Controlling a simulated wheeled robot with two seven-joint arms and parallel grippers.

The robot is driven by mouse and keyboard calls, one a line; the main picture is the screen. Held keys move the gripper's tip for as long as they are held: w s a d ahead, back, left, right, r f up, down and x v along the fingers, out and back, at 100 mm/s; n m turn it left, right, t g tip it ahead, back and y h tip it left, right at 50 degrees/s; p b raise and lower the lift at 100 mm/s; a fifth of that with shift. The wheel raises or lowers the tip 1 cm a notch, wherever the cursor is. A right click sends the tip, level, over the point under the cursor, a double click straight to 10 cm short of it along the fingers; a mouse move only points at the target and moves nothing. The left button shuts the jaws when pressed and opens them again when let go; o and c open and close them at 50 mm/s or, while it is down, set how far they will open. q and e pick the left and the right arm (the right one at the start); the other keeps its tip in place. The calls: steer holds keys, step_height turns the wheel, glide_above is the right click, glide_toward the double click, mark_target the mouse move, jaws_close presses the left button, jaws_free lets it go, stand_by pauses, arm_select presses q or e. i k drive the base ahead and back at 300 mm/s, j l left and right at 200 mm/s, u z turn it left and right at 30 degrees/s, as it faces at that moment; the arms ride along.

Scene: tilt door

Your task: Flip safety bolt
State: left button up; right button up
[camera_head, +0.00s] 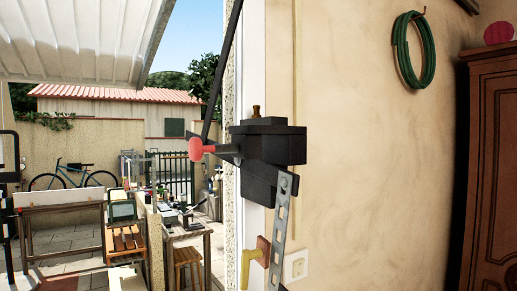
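A black box-shaped latch mechanism (268,144) is fixed at the white door frame, in the middle of the head view. A red knob (196,149) on a short grey rod sticks out from its left side. A small brass-coloured piece (256,111) stands on top of it. A perforated metal strip (280,225) slants down from its lower part. I cannot tell which of these parts is the safety bolt. Neither of my grippers is in view.
The tilt door panel (75,40) is raised at upper left, with a dark slanting bar (222,65) by the frame. Outside are benches and a bicycle (72,179). A beige wall, a green hose (412,50) and a wooden cabinet (491,170) are at right.

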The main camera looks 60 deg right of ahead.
mark_target(196, 149)
steer(key=l+z, duration=0.1)
steer(key=z, duration=1.3)
steer(key=k+j+z, duration=0.2)
steer(key=i+j, duration=0.1)
